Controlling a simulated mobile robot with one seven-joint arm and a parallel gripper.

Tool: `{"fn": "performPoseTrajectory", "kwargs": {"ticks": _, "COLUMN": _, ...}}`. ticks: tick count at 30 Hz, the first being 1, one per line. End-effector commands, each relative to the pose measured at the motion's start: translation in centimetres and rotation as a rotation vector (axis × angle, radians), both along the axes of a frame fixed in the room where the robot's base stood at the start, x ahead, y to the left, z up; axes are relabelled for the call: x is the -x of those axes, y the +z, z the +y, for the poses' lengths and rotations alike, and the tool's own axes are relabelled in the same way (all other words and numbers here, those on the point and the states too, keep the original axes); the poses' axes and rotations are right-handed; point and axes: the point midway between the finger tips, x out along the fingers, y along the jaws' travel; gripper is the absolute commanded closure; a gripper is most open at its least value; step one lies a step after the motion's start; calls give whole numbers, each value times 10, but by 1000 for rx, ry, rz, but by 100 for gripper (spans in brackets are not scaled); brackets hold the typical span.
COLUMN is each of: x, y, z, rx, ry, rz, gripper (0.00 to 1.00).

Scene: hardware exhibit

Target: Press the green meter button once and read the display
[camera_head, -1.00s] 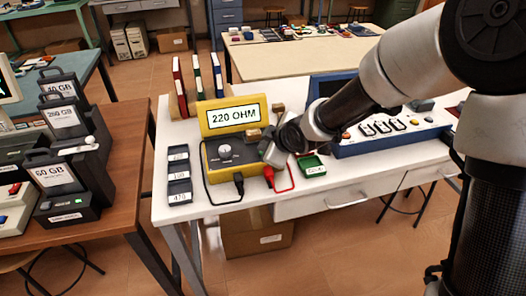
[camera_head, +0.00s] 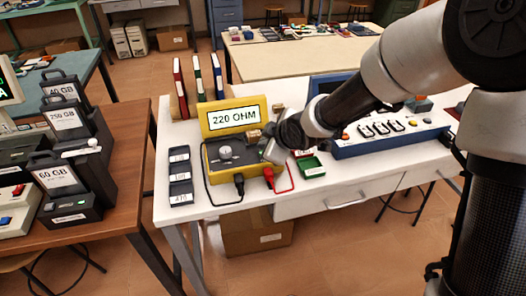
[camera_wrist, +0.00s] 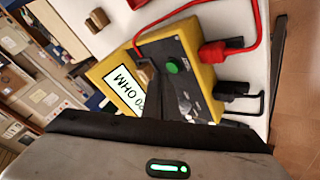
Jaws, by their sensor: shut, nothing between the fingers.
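The yellow meter (camera_head: 233,187) stands on the white table, with its raised display (camera_head: 233,116) reading "220 OHM". The display also shows in the wrist view (camera_wrist: 126,88), rotated and partly covered. The green button (camera_wrist: 173,66) is on the meter's dark face in the wrist view. In the head view my gripper hides the button. My gripper (camera_head: 272,152) is shut and empty, over the right side of the meter's face. Its fingertips are not clear, so I cannot tell whether they touch the button.
Red and black leads run from plugs at the meter's front (camera_head: 268,178). A green tray (camera_head: 311,172) sits just right of it, and labelled dark trays (camera_head: 180,177) to its left. Upright binders (camera_head: 198,78) stand behind. A blue console (camera_head: 392,146) is further right.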

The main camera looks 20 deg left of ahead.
Motion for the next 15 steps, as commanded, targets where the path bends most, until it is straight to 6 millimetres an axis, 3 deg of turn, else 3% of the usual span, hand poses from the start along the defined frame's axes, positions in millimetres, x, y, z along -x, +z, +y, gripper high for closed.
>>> {"fn": "performPoseTrajectory", "kwargs": {"ticks": 15, "x": -1, "y": 49, "z": 0, "rx": 0, "ry": 0, "rz": -1, "gripper": 100}}
